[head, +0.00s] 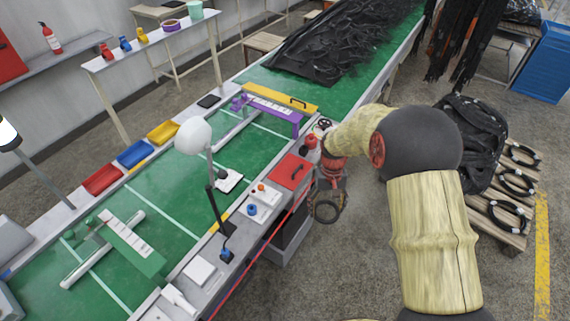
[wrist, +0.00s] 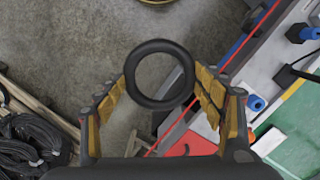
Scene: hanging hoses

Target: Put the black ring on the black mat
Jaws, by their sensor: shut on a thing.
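The black ring (wrist: 160,103) sits between the two yellow-padded fingers of my gripper (wrist: 160,80) in the wrist view, its open centre facing the camera. My gripper is shut on it. In the head view the ring (head: 326,221) hangs below the gripper, beside the near edge of the bench and over the grey floor. A small flat black square, which looks like the black mat (head: 209,101), lies on the far rail of the green bench, beyond the yellow tray. Nothing visible lies on it. The mat does not show in the wrist view.
Red (head: 103,180), blue and yellow (head: 163,132) trays line the far rail. A white lamp (head: 194,137), a purple bridge (head: 270,110) and a yellow bar stand on or over the green bench. A red panel (head: 291,172) is near the gripper. Black hoses heap at the back.

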